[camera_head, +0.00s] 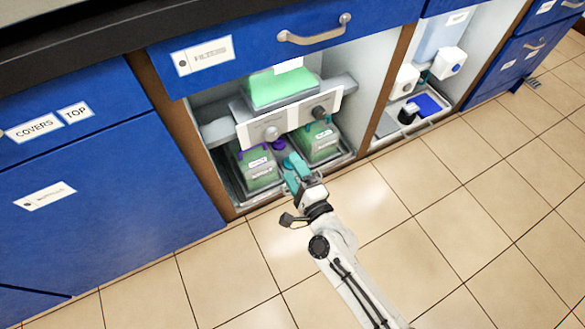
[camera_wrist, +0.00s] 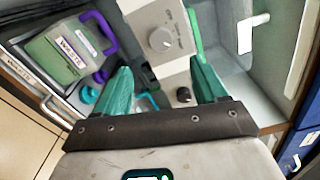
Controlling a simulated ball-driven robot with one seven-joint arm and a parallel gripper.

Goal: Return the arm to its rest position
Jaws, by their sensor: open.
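My arm (camera_head: 345,265) reaches from the lower right across the floor to an open cabinet bay. My gripper (camera_head: 292,168) is at the front of the bay, close to the gap between two green-filled containers. In the wrist view my gripper (camera_wrist: 163,82) has its two teal fingers spread apart, with nothing held between them. The left container (camera_head: 258,168) has a purple handle; it also shows in the wrist view (camera_wrist: 62,55) with a waste label. The right container (camera_head: 320,143) has a teal handle. My gripper partly hides the space between them in the head view.
A grey panel with knobs (camera_head: 290,117) hangs above the containers; it is close ahead in the wrist view (camera_wrist: 160,35). A blue drawer (camera_head: 250,45) is above. Wooden posts (camera_head: 185,140) frame the bay. The tiled floor (camera_head: 450,200) in front is clear.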

